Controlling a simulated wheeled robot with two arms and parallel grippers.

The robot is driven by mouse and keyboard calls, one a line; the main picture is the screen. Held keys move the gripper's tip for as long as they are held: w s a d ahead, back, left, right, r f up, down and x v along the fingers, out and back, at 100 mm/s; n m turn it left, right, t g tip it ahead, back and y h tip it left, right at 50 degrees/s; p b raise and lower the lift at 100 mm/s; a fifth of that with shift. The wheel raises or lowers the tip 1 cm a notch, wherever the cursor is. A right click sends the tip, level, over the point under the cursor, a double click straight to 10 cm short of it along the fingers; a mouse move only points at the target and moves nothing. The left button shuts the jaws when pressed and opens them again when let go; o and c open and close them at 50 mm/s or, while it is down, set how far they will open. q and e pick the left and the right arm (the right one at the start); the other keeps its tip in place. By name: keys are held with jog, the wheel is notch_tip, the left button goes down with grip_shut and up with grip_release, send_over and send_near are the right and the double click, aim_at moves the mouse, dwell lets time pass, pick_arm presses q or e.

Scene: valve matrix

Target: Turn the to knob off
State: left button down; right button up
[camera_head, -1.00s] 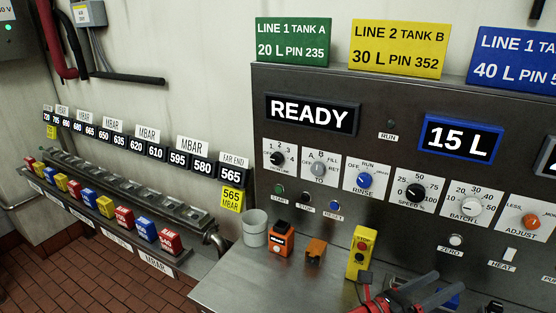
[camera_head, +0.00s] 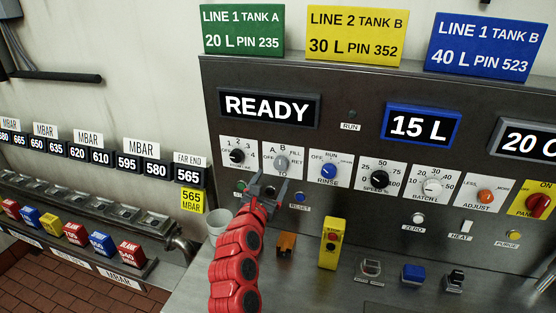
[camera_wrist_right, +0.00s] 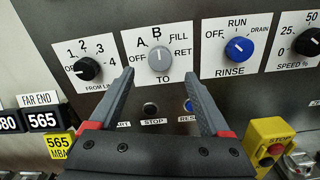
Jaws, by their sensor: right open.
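The TO knob (camera_head: 282,162) is a round grey knob on a white plate of the steel panel, and it shows in the right wrist view (camera_wrist_right: 159,58) too. Its plate reads OFF, A, B, FILL and RET; its mark seems to point roughly upward, exact setting hard to tell. My right gripper (camera_head: 269,180) is just below the knob in the head view, open and empty. In the right wrist view its two fingers (camera_wrist_right: 160,77) are spread to either side below the knob, apart from it. My left gripper is not in view.
The black FROM LINE knob (camera_wrist_right: 87,69) is left of the TO knob and the blue RINSE knob (camera_wrist_right: 238,50) right. Small STOP (camera_wrist_right: 150,108) and RESET (camera_wrist_right: 188,106) buttons sit below. A yellow stop box (camera_head: 332,245) and a grey cup (camera_head: 218,222) stand on the bench.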

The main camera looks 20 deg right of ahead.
aim_at(280, 164)
jog(key=p+x, duration=0.1)
jog(key=x, duration=0.5)
jog(key=shift+w+d+r+p, duration=0.15)
jog(key=shift+w+p, duration=0.1)
jog(key=shift+p, duration=0.1)
jog(key=shift+w+d, duration=0.45)
jog(key=shift+w, duration=0.1)
grip_shut()
